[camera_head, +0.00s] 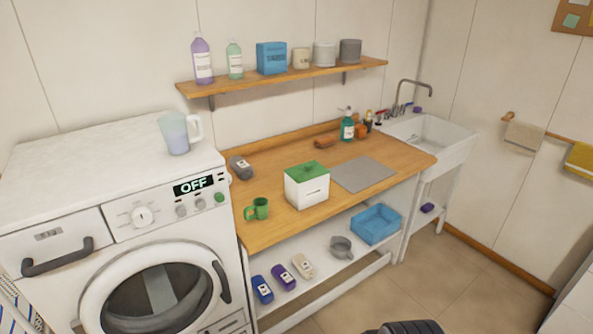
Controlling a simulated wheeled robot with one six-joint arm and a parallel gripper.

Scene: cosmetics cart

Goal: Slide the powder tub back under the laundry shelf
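The powder tub, a white box with a green lid (307,187), stands upright on the wooden counter (275,227), close to its front edge. The laundry shelf (290,79) is a wooden board on the wall above the back of the counter. The tub stands forward of it, with bare counter between the tub and the wall. Only a dark part, apparently of my arm, shows at the bottom edge of the picture, well apart from the tub. My gripper's fingers are not visible.
A brown block (323,143) and green pump bottle (347,127) are at the back. The washing machine (120,225) borders the counter's left.

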